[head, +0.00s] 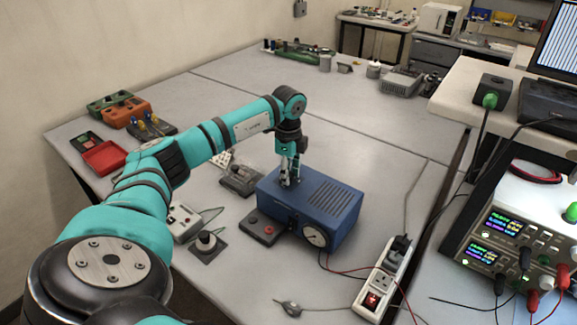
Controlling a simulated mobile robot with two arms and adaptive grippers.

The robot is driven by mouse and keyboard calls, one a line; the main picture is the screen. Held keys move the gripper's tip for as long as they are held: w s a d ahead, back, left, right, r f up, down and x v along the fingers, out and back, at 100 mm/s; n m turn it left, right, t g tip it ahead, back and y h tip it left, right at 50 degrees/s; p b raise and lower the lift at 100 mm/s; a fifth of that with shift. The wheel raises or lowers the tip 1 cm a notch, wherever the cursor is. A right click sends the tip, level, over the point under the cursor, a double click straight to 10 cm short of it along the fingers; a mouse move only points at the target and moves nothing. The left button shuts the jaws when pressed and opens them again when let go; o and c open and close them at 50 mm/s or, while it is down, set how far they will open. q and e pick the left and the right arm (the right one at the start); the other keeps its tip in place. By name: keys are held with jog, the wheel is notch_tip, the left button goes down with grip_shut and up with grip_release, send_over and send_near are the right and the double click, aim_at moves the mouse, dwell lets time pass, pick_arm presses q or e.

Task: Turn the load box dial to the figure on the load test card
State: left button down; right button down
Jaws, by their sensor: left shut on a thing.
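The blue load box (335,213) stands on the grey bench in the middle of the head view, with a slotted vent on its top and a round pale face (315,237) on its front. My left gripper (287,181) points down at the left part of the box's top. Its fingers are shut on a small part there, which looks like the load box dial; the fingers hide it, and its setting cannot be read. A small white card with dark marks (222,158) lies behind the box to the left, partly hidden by my arm; its figure is unreadable. My right gripper is out of view.
Red trays (104,157) stand far left.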

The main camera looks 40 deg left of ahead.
pick_arm(q)
jog(key=shift+r+n, duration=0.15)
jog(key=shift+n, duration=0.85)
jog(key=shift+w, duration=0.1)
jog(key=c, duration=1)
grip_release()
notch_tip(320, 180, up, 12)
jog(key=shift+f, duration=0.1)
